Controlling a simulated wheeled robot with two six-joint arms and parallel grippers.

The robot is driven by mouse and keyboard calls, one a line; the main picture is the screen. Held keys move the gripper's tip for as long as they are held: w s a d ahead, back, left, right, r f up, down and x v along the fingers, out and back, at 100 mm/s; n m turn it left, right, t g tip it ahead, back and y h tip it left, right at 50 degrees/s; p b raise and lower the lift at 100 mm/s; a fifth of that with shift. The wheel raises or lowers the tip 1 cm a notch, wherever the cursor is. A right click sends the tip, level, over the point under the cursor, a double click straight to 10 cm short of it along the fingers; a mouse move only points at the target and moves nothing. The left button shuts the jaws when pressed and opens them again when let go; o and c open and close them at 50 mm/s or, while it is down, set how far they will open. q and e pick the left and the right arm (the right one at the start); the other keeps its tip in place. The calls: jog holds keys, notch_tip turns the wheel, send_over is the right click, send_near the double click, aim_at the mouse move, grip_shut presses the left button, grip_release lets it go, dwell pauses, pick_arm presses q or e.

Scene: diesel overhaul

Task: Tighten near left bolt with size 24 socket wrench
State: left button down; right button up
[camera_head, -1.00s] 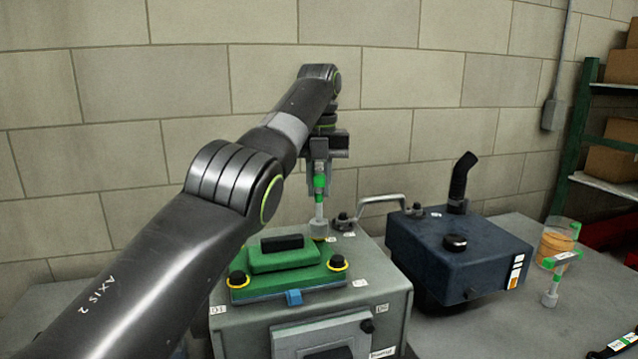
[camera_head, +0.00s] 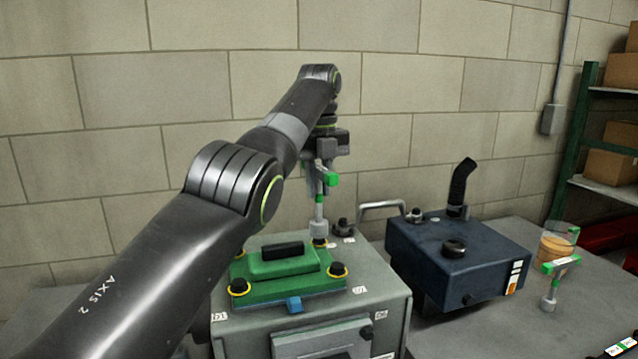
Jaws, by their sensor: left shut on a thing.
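My left gripper (camera_head: 322,172) is shut on a socket wrench (camera_head: 319,210) with a green and grey handle, held upright with its socket down. The socket is at the far right bolt (camera_head: 320,243) of the green cover (camera_head: 285,265); I cannot tell if it is fully seated. The near left bolt (camera_head: 238,287) has a black head and a yellow ring, with no tool on it. The near right bolt (camera_head: 337,270) looks alike. My right gripper is not in view.
A second green-and-grey wrench (camera_head: 551,284) stands on the table at right by a cup of orange liquid (camera_head: 556,246). A dark blue tank (camera_head: 465,262) with a black pipe stands right of the grey engine block (camera_head: 395,300). A brick wall is behind.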

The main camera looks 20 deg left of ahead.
pick_arm(q)
jog(key=n, duration=2.2)
jog(key=shift+n, duration=0.3)
jog(key=n, duration=0.5)
jog(key=shift+n, duration=0.4)
dwell(0.4)
jog(key=shift+w, duration=0.1)
